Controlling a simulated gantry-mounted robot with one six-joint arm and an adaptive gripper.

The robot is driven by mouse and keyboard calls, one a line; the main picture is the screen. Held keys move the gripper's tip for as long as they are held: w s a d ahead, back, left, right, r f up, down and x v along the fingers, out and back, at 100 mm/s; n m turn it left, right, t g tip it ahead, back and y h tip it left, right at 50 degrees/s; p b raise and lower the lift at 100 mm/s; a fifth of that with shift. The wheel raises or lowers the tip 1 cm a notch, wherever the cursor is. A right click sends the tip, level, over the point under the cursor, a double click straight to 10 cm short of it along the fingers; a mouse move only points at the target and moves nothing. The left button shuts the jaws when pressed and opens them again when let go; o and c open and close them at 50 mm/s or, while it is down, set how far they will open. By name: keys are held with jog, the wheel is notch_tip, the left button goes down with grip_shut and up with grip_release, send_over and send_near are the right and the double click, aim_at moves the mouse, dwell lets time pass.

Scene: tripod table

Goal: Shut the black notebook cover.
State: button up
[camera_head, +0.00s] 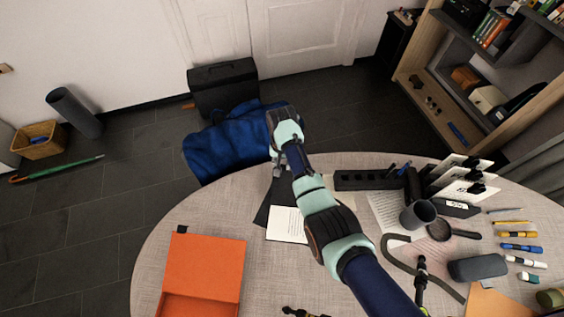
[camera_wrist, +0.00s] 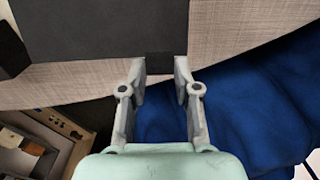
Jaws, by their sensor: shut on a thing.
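The black notebook lies open near the table's far edge in the head view. Its dark cover (camera_head: 265,209) shows beside a white printed page (camera_head: 287,225); my arm hides part of it. In the wrist view the dark cover (camera_wrist: 100,30) fills the top, with a small black tab (camera_wrist: 160,65) sticking out from its edge. My gripper (camera_wrist: 160,78) is shut on this tab, one finger on each side. In the head view my gripper (camera_head: 277,170) is at the far edge of the table, and its fingertips are hard to make out.
An orange box (camera_head: 205,262) stands at the table's front left. A black organiser (camera_head: 370,180), a grey mug (camera_head: 418,213) and a grey case (camera_head: 477,268) are on the right. A chair with blue cloth (camera_head: 215,148) is beyond the far edge.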

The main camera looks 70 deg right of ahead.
jog(key=r+p, duration=0.2)
jog(key=p, duration=0.1)
jog(key=shift+a, duration=0.35)
jog(key=shift+s, duration=0.1)
jog(key=shift+r, duration=0.15)
jog(key=shift+s+a+r+p, duration=0.1)
jog(key=shift+a+r+p, duration=0.25)
jog(key=shift+p, duration=0.55)
jog(key=shift+a+r+p, duration=0.15)
jog(key=shift+r+p, duration=0.35)
jog(key=shift+p, duration=0.35)
jog(key=a+r+p, duration=0.1)
jog(key=p, duration=0.1)
jog(key=shift+s+r+p, duration=0.15)
jog(key=shift+r+p, duration=0.05)
jog(key=shift+p, duration=0.1)
jog(key=shift+a+r+p, duration=0.1)
jog(key=shift+a+p, duration=0.05)
jog(key=shift+p, duration=0.25)
